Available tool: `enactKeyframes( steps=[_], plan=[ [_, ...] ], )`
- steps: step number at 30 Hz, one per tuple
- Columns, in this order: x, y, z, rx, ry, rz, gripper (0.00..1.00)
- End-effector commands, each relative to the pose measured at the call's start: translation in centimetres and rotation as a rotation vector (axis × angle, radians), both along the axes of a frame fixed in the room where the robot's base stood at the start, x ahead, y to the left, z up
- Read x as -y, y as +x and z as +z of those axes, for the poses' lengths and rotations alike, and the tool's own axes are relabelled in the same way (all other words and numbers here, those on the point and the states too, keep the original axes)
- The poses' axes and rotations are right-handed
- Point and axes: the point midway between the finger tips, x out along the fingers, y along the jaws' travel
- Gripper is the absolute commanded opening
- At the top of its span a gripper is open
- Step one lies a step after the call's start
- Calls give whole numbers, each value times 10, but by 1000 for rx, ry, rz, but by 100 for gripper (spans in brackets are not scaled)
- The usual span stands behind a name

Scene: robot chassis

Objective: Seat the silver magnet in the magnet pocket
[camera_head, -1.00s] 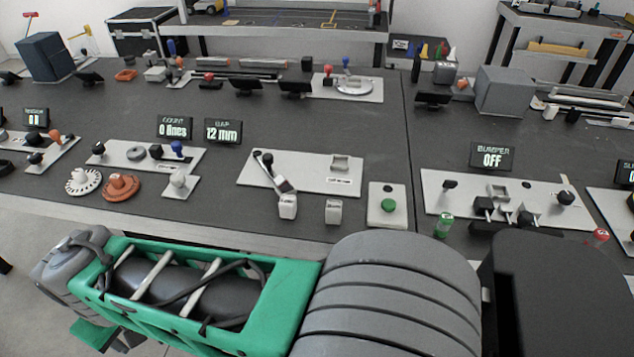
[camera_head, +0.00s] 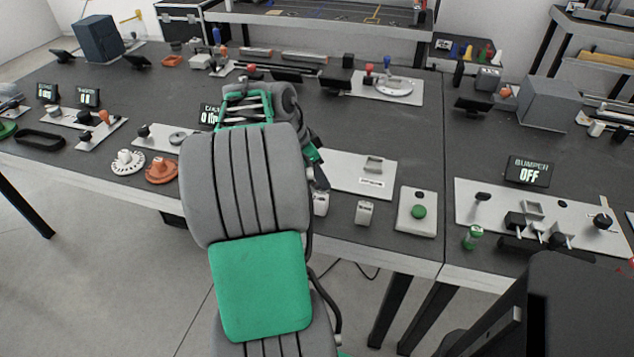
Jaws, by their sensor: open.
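A light grey plate (camera_head: 345,183) lies near the front of the bench, its left part hidden by my arm. A raised square grey holder (camera_head: 374,164) stands on its right part; it looks like a pocket. Two small grey-silver blocks stand in front of the plate, a left block (camera_head: 320,203) and a right block (camera_head: 365,212). I cannot tell which, if either, is the silver magnet. My gripper (camera_head: 318,178) is at the far end of my arm, above the plate and just behind the left block. It is open, dark and small, partly hidden by my wrist.
A green-button box (camera_head: 418,212) stands right of the blocks. Further right are the BUMPER display (camera_head: 528,171) and its plate (camera_head: 475,210). A white toothed disc (camera_head: 128,162) and an orange disc (camera_head: 162,170) lie left of my arm. Bare bench shows behind the plate.

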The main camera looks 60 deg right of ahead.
Motion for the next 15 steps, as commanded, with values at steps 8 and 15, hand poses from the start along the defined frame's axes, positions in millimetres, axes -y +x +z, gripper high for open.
enactKeyframes(
  steps=[8,15],
  plan=[
    [2,-1,-6,2,0,3,51],
    [2,-1,-6,2,0,3,31]
  ],
)
